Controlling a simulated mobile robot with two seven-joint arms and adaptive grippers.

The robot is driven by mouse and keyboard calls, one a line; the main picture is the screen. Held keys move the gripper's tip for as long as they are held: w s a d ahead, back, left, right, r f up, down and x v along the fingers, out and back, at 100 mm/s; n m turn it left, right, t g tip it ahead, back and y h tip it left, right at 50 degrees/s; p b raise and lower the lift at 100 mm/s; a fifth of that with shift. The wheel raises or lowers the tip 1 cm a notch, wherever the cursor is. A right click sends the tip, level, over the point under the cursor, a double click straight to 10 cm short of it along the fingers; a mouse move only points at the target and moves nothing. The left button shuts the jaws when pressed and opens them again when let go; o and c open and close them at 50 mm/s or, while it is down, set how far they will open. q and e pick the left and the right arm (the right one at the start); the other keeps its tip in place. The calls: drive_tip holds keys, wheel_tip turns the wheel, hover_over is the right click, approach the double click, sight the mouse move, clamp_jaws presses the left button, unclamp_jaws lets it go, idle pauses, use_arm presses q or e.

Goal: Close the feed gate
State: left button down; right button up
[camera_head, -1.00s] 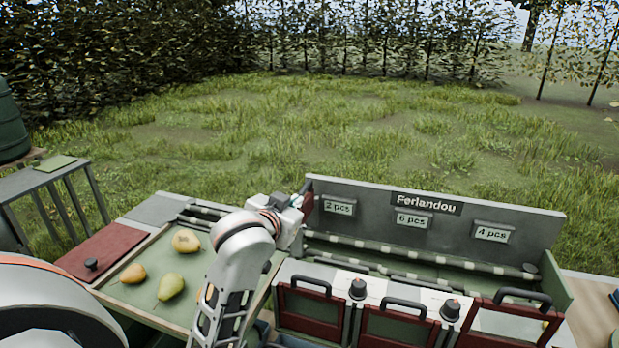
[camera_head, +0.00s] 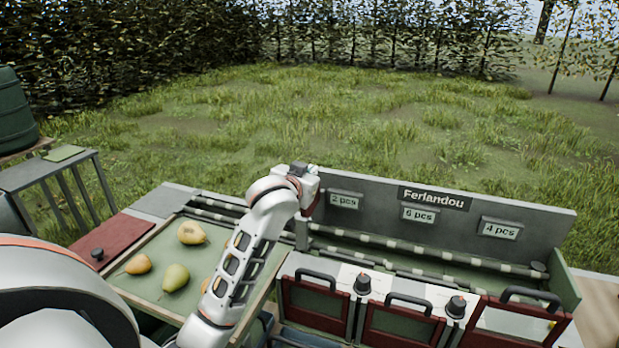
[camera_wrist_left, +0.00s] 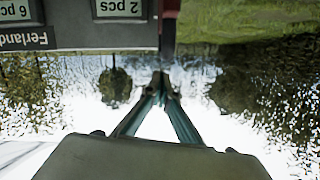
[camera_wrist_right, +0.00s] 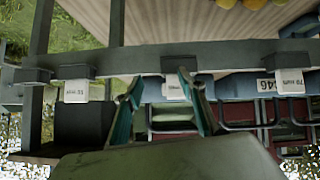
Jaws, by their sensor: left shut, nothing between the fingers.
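A dark red upright piece (camera_head: 311,206), perhaps the feed gate, stands at the left end of the grey sign board (camera_head: 372,214), mostly hidden by my left wrist. In the left wrist view a dark red post (camera_wrist_left: 169,25) shows just beyond the fingertips; I cannot tell whether they touch it. My left gripper (camera_wrist_left: 161,84) is shut and empty. In the head view its fingers are hidden behind the wrist, by the board's upper left corner. My right gripper (camera_wrist_right: 160,88) is open and empty, facing a dark rail (camera_wrist_right: 215,57); it is outside the head view.
Several pears, one a green pear (camera_head: 175,277), lie on the green sorting tray (camera_head: 148,290) at left. Red-framed bins with black handles (camera_head: 405,300) and black knobs (camera_head: 363,281) line the front right. A dark red panel (camera_head: 110,240) lies left of the tray. Grass lies behind.

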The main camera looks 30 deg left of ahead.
use_arm(q)
drive_tip(key=shift+a+f, duration=0.2)
drive_tip(key=shift+f, duration=0.55)
drive_tip(key=shift+f, duration=0.1)
wheel_tip(320, 180, down, 8)
drive_tip(key=shift+r, duration=0.15)
drive_tip(key=shift+s+d+f, duration=0.1)
drive_tip(key=shift+s+f, duration=0.05)
drive_tip(key=shift+f, duration=0.15)
drive_tip(key=shift+f, duration=0.1)
